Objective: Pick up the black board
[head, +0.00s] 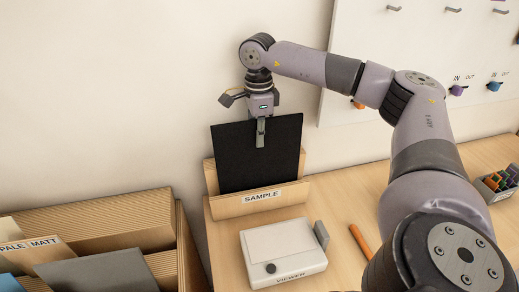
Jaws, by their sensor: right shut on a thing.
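The black board (238,165) stands upright, slightly tilted, in the wooden holder labelled SAMPLE (231,205). Its lower edge is hidden behind the holder's front lip. My right gripper (260,138) points down from above and is shut on the board's top edge, near its middle. One finger shows in front of the board; the other is hidden behind it. My left gripper is out of view.
A white box labelled VIEWER (283,250) sits in front of the holder, with an orange stick (360,242) to its right. A cardboard file box (115,222) with boards is at left. A white panel with hooks (420,40) hangs on the wall. A small bin (498,184) stands at right.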

